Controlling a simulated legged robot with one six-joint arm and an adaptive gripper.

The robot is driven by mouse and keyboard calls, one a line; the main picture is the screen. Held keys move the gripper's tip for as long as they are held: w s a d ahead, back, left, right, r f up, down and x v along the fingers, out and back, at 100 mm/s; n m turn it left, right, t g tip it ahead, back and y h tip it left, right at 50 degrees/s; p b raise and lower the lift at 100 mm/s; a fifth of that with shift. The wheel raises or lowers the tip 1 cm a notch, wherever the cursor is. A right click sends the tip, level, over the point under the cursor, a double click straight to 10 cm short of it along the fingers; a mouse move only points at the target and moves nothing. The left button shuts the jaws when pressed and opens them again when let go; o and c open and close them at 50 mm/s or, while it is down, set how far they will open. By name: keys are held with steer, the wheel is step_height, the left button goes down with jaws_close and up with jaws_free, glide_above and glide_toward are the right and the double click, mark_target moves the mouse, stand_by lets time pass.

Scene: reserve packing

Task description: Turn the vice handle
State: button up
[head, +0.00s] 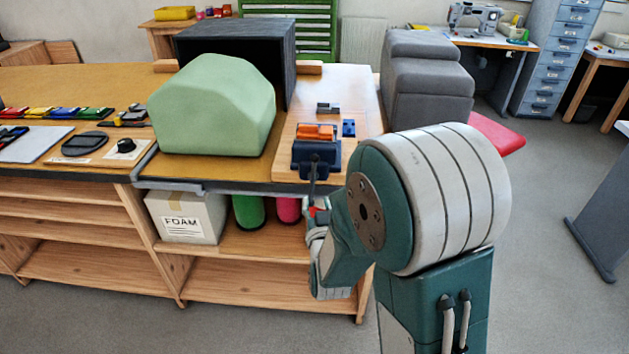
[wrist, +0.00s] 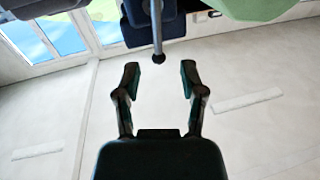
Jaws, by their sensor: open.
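The dark blue vice (head: 316,157) stands at the front edge of the bench, with orange parts (head: 317,132) at its top. Its thin grey handle (head: 312,186) hangs down past the bench edge. In the wrist view the handle (wrist: 157,30) comes down from the top and ends in a dark ball (wrist: 158,59). My gripper (wrist: 159,78) is open and empty. In that picture the ball end is above the gap between the fingertips, and neither finger appears to touch it. In the head view my gripper is mostly hidden by my arm below the handle.
A green foam block (head: 212,106) stands left of the vice, in front of a black box (head: 238,49). Below are shelves with a FOAM box (head: 186,217) and green (head: 248,211) and pink (head: 288,209) rolls. Grey padded blocks (head: 428,80) stand behind right. Open floor lies right.

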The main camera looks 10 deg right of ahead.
mark_target(313, 176)
steer(key=w, duration=0.6)
steer(key=w+d, duration=0.1)
steer(key=w, duration=0.3)
steer(key=shift+w+d, duration=0.2)
steer(key=shift+w, duration=0.1)
steer(key=shift+d, duration=0.25)
jaws_close()
steer(key=shift+a, duration=0.15)
